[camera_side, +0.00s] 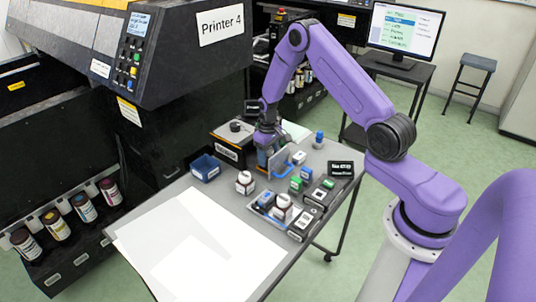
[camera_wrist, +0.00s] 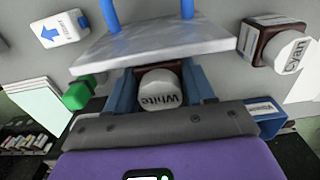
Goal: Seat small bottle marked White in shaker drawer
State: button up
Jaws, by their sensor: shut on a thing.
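The small bottle (camera_wrist: 162,88) shows its white cap, lettered "White", and a bit of dark brown body between my fingers in the wrist view. My gripper (camera_wrist: 162,76) is shut on it, with one blue finger on each side. In the side view my gripper (camera_side: 267,152) is low over the far part of the table, and the bottle is hidden there. A grey slab with a blue handle (camera_side: 280,162) stands right beside the gripper; in the wrist view the slab (camera_wrist: 155,47) covers the bottle's far part. I cannot tell which thing is the shaker drawer.
A blue bin (camera_side: 205,167) and a black box (camera_side: 229,153) are left of my gripper in the side view. A tray (camera_side: 262,208) and small blocks are in front. White sheets (camera_side: 190,245) cover the near table.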

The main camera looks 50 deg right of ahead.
jog(key=shift+f, duration=0.3)
dwell(0.6)
jog(key=o, duration=1.5)
jog(key=shift+o, duration=0.2)
jog(key=shift+r, duration=3.5)
